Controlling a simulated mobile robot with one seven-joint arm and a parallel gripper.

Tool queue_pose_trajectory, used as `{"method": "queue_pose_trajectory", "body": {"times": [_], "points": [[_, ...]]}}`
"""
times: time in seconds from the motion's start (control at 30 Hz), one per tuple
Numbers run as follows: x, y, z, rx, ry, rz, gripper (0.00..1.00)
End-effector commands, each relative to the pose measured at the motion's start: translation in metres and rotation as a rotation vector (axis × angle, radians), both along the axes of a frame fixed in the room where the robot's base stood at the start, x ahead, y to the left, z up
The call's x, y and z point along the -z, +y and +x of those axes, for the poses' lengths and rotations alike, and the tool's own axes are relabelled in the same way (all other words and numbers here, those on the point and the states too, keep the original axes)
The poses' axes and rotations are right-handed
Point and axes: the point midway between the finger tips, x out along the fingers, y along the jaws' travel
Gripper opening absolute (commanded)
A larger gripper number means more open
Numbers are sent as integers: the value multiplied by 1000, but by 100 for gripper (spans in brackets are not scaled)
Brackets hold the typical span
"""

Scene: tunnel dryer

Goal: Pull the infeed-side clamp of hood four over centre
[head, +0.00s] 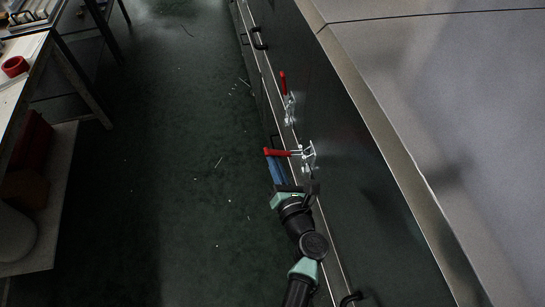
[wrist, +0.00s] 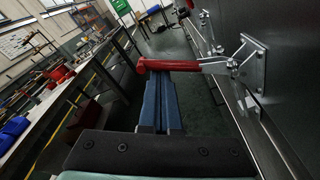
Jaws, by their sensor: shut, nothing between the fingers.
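The nearer toggle clamp (head: 308,157) is a bright metal bracket on the dark hood side. Its red handle (head: 277,152) sticks out to the left, away from the panel. In the wrist view the red handle (wrist: 160,66) lies crosswise at the tips of my blue fingers, and the bracket (wrist: 249,65) is at right. My gripper (head: 271,162) is shut and empty, its tips close to the handle; I cannot tell whether they touch. A farther clamp (head: 289,104) has its red handle (head: 283,82) lying along the panel. No hood number is legible.
Black pull handles (head: 258,41) line the hood side.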

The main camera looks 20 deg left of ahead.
Motion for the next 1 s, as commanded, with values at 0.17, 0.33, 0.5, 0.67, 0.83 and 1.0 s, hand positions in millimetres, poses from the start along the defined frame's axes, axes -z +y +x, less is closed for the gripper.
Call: {"method": "queue_pose_trajectory", "body": {"times": [0.17, 0.33, 0.5, 0.67, 0.83, 1.0], "points": [[-18, -6, 5, 5, 79, 119, 0], [-25, -10, 7, 4, 135, 204, 0], [-30, -13, 10, 3, 130, 200, 0], [-31, -16, 11, 4, 129, 198, 0], [-31, -17, 11, 4, 129, 197, 0], [-31, -17, 12, 5, 128, 196, 0]]}}
